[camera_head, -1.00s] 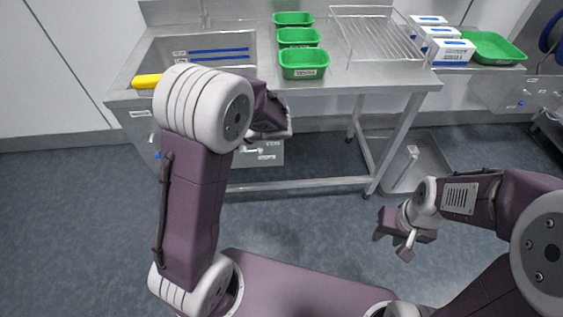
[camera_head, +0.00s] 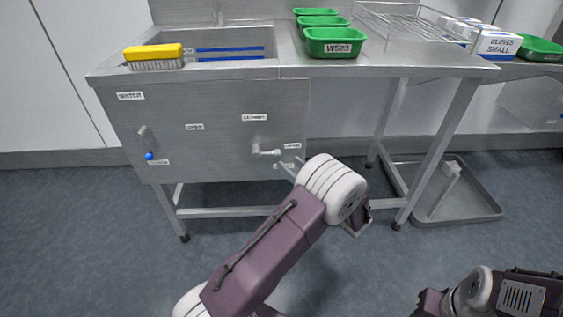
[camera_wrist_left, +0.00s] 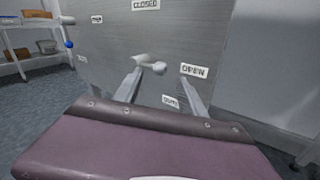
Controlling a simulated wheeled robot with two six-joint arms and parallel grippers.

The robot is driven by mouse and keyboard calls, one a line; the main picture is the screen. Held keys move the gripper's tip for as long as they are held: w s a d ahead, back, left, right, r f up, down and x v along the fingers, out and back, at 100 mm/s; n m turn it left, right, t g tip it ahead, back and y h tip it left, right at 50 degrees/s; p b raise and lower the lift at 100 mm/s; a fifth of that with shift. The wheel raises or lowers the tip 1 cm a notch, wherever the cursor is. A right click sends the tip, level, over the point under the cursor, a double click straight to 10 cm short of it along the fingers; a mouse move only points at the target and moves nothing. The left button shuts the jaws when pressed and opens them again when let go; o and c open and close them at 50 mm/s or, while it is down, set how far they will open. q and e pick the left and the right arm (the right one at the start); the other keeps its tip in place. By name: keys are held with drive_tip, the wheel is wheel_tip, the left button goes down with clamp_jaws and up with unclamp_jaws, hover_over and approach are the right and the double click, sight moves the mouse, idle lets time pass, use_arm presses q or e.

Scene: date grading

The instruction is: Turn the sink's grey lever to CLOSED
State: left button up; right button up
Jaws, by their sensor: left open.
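The grey lever (camera_head: 265,150) is on the right part of the sink's front panel (camera_head: 215,150). It points right, toward the label OPEN (camera_wrist_left: 195,71), readable in the left wrist view. The CLOSED label (camera_wrist_left: 145,4) is above the lever. My left gripper (camera_head: 289,166) is open, just right of and below the lever in the head view. In the left wrist view the lever (camera_wrist_left: 152,67) shows between the two spread fingers, toward the left one; I cannot tell whether they touch. My right gripper (camera_head: 430,303) is partly cut off at the bottom right.
A second lever with a blue knob (camera_head: 149,156) is on the panel's left side. A yellow brush (camera_head: 154,56) lies on the sink edge. Green bins (camera_head: 334,43), a wire rack (camera_head: 405,22) and glove boxes (camera_head: 498,43) stand on the counter. A tray (camera_head: 475,205) lies on the floor.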

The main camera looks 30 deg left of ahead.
sight(279, 155)
use_arm(q)
drive_tip(key=b+x, duration=0.2)
drive_tip(key=x, duration=0.3)
drive_tip(key=shift+w+a, duration=0.15)
drive_tip(key=shift+a, duration=0.25)
clamp_jaws()
drive_tip(key=shift+r, duration=0.1)
idle(0.8)
